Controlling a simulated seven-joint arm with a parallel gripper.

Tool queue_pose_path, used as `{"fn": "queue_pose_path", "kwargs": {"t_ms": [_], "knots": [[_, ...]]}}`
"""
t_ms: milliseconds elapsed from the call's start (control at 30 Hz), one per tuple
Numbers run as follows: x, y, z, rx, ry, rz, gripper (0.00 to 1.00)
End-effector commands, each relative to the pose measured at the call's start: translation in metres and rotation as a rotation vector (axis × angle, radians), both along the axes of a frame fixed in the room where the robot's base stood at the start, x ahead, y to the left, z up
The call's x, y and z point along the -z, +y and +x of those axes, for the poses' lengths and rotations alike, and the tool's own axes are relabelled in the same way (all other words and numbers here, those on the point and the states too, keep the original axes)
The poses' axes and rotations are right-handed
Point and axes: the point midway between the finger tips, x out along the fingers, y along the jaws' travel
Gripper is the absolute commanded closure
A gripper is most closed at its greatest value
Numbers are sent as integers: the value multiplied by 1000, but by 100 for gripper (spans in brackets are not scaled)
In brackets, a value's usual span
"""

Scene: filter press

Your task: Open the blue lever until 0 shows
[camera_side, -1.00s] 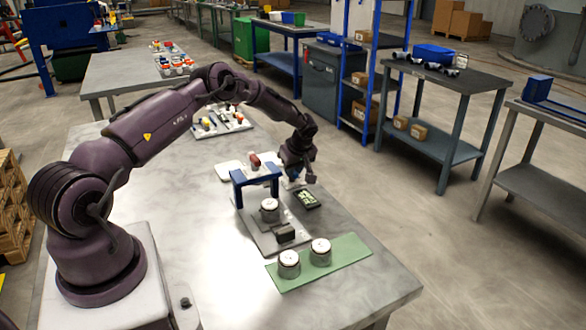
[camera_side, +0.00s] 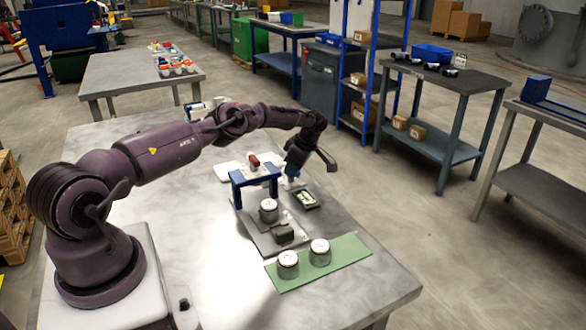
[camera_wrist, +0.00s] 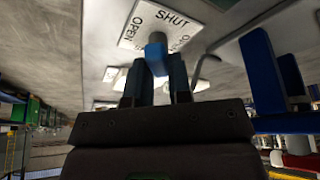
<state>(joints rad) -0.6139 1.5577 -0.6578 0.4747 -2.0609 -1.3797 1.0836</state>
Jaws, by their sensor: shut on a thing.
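My gripper (camera_wrist: 164,78) is shut on the blue lever (camera_wrist: 156,45), whose end shows between the two fingers in the wrist view. Behind it is a white plate (camera_wrist: 160,22) marked SHUT and OPEN, partly covered by the lever. In the side view my gripper (camera_side: 290,172) is at the right end of the blue press frame (camera_side: 238,183), and the lever is mostly hidden there. A small dark display (camera_side: 306,199) with a pale screen lies right of the press; its digits are too small to read.
A metal canister with a white top (camera_side: 268,205) stands under the press frame. A red-topped part (camera_side: 254,160) sits behind the press. The table's right side is clear.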

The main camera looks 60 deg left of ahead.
Motion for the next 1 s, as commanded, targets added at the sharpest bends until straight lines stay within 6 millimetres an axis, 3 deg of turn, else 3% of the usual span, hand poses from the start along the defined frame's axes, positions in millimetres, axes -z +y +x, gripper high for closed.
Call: {"fn": "queue_pose_path", "kwargs": {"t_ms": [1000], "knots": [[-1,-1,0,-97,5,-3,100]]}}
